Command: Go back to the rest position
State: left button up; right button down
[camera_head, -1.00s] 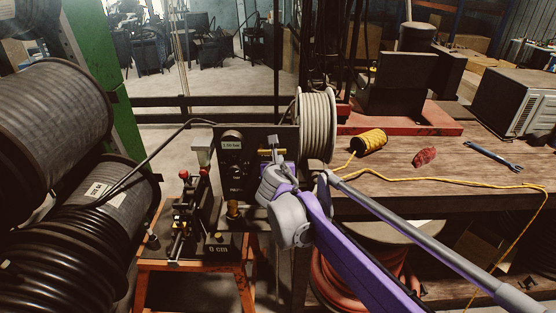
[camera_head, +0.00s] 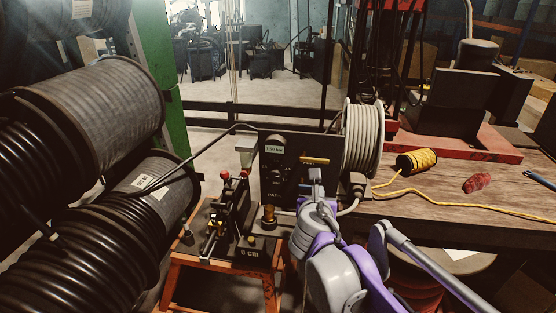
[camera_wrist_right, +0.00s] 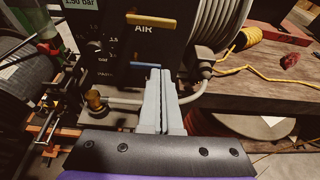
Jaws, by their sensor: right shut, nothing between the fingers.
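My right gripper (camera_head: 315,178) is in front of the black control panel (camera_head: 276,190), its arm coming in from the lower right. In the right wrist view the two grey fingers (camera_wrist_right: 160,85) are side by side and closed, with nothing between them. They point at the panel below its "AIR" lettering and yellow lever (camera_wrist_right: 152,19). The same yellow lever (camera_head: 314,160) shows just above the gripper in the head view. I cannot tell if the fingertips touch the panel. My left gripper is not in view.
The crimper bench (camera_head: 262,254) with red knobs stands left of my arm on an orange stand (camera_head: 195,262). Large black hose reels (camera_head: 95,115) fill the left. A white hose reel (camera_head: 363,138) and wooden table (camera_head: 440,190) with yellow cord spool (camera_head: 417,161) are right.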

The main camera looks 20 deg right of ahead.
jog(key=s+a+f+m+g+y+p, duration=0.2)
jog(key=s+a+f+m, duration=0.5)
jog(key=m, duration=0.7)
jog(key=s+a+f+m+g+y+p, duration=0.2)
jog(key=s+a+f+m+g+y, duration=0.2)
jog(key=s+f+m, duration=0.7)
jog(key=s+a+m+y, duration=0.2)
jog(key=s+a+m, duration=0.1)
jog(key=a+m, duration=0.1)
jog(key=shift+s+a, duration=0.2)
jog(key=shift+s, duration=0.1)
jog(key=shift+r, duration=0.1)
